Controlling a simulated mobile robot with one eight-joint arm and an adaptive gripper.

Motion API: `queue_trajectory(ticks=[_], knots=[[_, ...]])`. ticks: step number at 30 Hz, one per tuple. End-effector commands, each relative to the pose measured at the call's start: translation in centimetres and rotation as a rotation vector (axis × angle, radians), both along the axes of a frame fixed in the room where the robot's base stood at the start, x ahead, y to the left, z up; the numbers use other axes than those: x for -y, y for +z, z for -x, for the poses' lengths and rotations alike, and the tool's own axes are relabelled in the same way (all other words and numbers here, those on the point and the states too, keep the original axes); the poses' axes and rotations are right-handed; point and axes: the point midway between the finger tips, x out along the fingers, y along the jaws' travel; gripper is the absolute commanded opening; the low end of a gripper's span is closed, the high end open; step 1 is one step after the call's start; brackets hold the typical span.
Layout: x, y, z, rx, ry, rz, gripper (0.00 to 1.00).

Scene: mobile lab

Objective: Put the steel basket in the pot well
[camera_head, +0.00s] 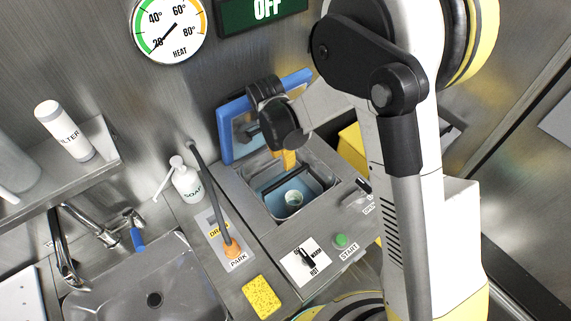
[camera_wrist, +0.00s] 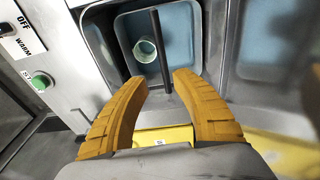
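The pot well (camera_head: 270,216) is the square opening in the steel counter, with its blue-edged lid (camera_head: 226,130) standing open behind it. Inside is a blue interior and a small pale cup-like thing (camera_head: 293,199), also seen in the wrist view (camera_wrist: 145,52). A dark bar (camera_wrist: 160,45), seemingly the steel basket's handle, crosses over the opening in the wrist view. The basket's walls cannot be told clearly from the well's. My gripper (camera_wrist: 164,84) is over the well, its orange fingers apart, with the bar's end showing between the tips. Whether they touch it is unclear.
The knob panel (camera_head: 306,258) and green start button (camera_head: 341,241) lie in front of the well. A drain hose (camera_head: 216,205), soap bottle (camera_head: 186,182) and sink (camera_head: 150,280) are left. A yellow container (camera_head: 353,146) stands right.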

Motion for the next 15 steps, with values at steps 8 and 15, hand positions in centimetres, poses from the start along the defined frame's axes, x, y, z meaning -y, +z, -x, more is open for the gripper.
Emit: queue_trajectory(ticks=[8, 15], knots=[[-0.4, 3.0, 0.2, 0.0, 0.0, 0.0, 0.32], [0.3, 4.5, 0.3, 0.01, 0.03, -0.009, 0.32]])
